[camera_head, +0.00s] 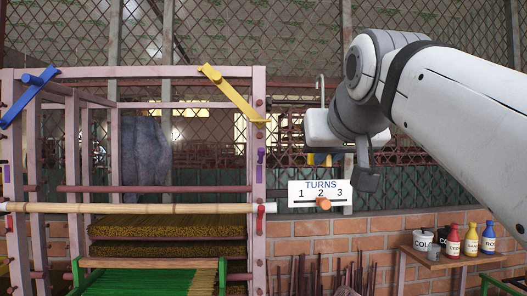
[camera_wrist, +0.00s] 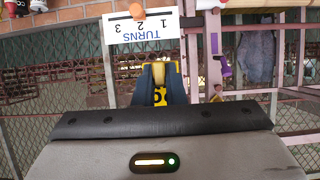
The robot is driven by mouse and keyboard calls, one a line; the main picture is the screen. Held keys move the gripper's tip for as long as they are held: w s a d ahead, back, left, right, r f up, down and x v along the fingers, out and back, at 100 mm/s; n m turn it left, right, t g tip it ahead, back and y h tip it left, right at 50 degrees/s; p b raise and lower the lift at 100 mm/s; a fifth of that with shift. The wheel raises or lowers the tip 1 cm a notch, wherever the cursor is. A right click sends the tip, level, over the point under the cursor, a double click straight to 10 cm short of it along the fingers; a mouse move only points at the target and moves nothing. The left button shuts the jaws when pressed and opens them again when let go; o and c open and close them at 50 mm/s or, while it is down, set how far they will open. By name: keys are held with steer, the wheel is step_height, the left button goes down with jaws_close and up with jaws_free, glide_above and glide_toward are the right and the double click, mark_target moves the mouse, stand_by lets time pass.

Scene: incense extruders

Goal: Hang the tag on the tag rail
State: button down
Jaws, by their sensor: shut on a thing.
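My gripper (camera_wrist: 160,78) is shut on a small yellow piece with a black mark (camera_wrist: 159,96), which I take to be the tag; the fingers hide most of it. In the head view, my gripper (camera_head: 320,158) hangs fingers-down just above the white TURNS board (camera_head: 297,196), to the right of the wooden frame; depth between them is unclear. The board also shows upside down beyond the fingers in the wrist view (camera_wrist: 118,36). No rail is clearly marked as the tag rail. A reddish horizontal bar (camera_head: 160,189) and a bamboo pole (camera_head: 130,208) cross the frame.
The wooden frame (camera_head: 258,150) carries a blue lever (camera_head: 28,95) and a yellow lever (camera_head: 233,94). An orange knob (camera_head: 323,203) sits on the board. Several bottles and pots, including a red bottle (camera_head: 453,241), stand on a shelf at right, before a brick wall (camera_head: 300,235).

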steer(key=shift+w+r+x, duration=0.1)
steer(key=shift+r+x, duration=0.15)
steer(key=shift+x, duration=1.2)
steer(key=shift+w+r+x, duration=0.15)
steer(key=shift+r+x, duration=0.05)
steer(key=shift+x, duration=1.25)
steer(key=shift+w+r+x, duration=0.1)
steer(key=shift+r+x, duration=0.15)
steer(key=shift+x, duration=1.2)
steer(key=c, duration=1.4)
jaws_free()
steer(key=shift+o, duration=0.3)
steer(key=shift+o, duration=1.2)
